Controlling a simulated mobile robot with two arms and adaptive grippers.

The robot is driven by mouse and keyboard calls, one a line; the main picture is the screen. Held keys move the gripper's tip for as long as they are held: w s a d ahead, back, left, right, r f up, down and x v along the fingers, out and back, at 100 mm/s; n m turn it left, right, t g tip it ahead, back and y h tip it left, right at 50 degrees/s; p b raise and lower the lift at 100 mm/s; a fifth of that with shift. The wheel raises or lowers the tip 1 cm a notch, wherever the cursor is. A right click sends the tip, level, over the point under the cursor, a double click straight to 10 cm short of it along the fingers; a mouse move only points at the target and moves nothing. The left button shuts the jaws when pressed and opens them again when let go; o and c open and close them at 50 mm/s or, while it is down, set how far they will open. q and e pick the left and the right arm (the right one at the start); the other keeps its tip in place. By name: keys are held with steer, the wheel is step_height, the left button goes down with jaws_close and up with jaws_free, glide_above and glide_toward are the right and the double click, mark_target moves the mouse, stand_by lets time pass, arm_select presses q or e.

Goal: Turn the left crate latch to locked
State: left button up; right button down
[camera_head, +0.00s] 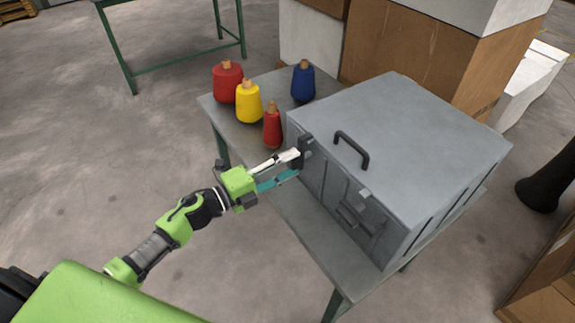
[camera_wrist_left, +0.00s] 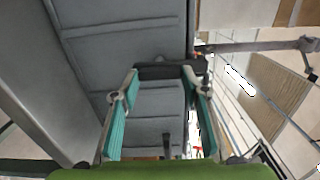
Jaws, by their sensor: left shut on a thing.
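The grey metal crate (camera_head: 410,130) stands on a table, with a black handle (camera_head: 352,150) on its lid. The dark left latch (camera_head: 306,149) is at the left end of the crate's front, near the top edge. My left gripper (camera_head: 297,164) is shut on this latch, with one finger on each side. In the left wrist view the latch (camera_wrist_left: 168,71) shows as a dark bar across the fingertips, against the grey crate wall (camera_wrist_left: 120,42). The fingers partly hide it, and I cannot tell its exact turn. My right gripper is not in view.
Red, yellow and blue cones (camera_head: 249,102) stand on the table (camera_head: 300,205) left of the crate. Cardboard boxes (camera_head: 430,60) are close behind it. A green-legged table (camera_head: 165,35) is farther back. The floor at left is clear.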

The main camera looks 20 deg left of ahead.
arm_select(q)
steer(key=o, duration=1.6)
steer(key=v, duration=1.2)
